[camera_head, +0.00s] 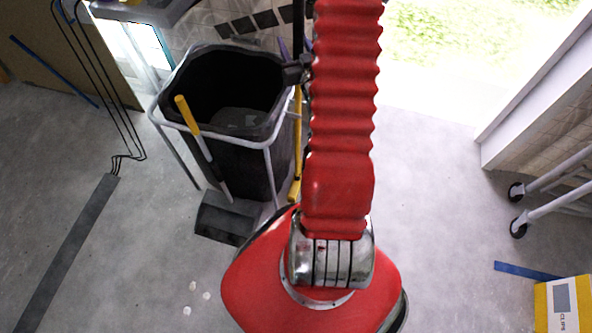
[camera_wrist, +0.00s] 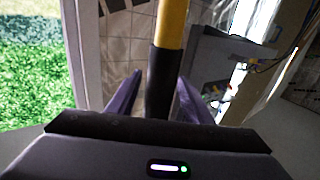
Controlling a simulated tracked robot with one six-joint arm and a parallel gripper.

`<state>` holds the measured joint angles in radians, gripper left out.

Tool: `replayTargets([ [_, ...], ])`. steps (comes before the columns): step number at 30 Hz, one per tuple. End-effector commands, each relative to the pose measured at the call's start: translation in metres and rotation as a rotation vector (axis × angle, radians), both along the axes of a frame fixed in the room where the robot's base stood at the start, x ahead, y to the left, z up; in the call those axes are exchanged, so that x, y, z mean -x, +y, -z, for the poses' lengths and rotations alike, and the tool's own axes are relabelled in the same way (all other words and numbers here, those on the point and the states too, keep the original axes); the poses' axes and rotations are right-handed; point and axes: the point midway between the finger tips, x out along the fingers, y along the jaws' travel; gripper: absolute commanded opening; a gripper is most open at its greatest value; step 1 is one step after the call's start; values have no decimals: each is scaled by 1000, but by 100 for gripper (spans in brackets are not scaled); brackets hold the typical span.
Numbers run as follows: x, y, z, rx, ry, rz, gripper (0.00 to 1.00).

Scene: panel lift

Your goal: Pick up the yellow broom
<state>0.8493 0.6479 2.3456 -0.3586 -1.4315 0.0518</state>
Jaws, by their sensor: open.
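A yellow pole with a black lower sleeve, which looks like the yellow broom (camera_wrist: 172,28), stands upright in the wrist view. My gripper (camera_wrist: 160,78) is open, with one purple finger on each side of the pole in that picture. I cannot tell whether the pole is fully between the fingers or beyond them; no contact shows. In the head view, yellow parts of the broom (camera_head: 295,190) show beside the bin, just left of my red arm. My arm hides much of it, and its lower end is hidden.
A black bin (camera_head: 262,165) in a white metal frame stands left of my arm. A dustpan (camera_head: 226,217) with a yellow-topped handle leans at its front. A yellow box (camera_head: 565,305) and a wheeled metal frame (camera_head: 545,183) are at right. Grey floor between is mostly clear.

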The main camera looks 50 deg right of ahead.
Motion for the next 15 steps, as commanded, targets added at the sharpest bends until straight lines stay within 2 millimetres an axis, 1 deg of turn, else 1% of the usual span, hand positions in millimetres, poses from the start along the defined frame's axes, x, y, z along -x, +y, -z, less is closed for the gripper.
replayTargets([
  [7, 3, -3, 0, 0, 0, 7, 46],
  [15, 3, -3, 0, 0, 0, 8, 28],
])
